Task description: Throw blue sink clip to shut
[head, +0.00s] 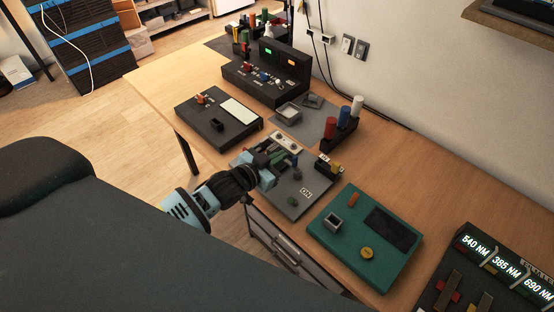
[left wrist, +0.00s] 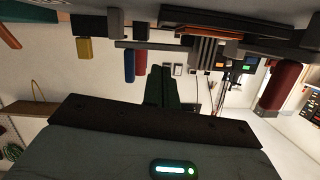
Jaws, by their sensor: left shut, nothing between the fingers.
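A dark grey switch board (head: 304,196) with an "ON" label lies on the wooden bench, in front of my left arm. My left gripper (head: 277,158) reaches over the board's left part, close to the blue piece, and hides some of the board. Its fingers are together and empty, as the left wrist view (left wrist: 161,88) also shows. My right gripper is out of view.
A green board (head: 365,238) lies to the right, and a rack of red, blue and white cylinders (head: 343,119) stands behind. A black panel (head: 217,118) lies at the left, with a lit console (head: 268,75) beyond. A wall bounds the bench.

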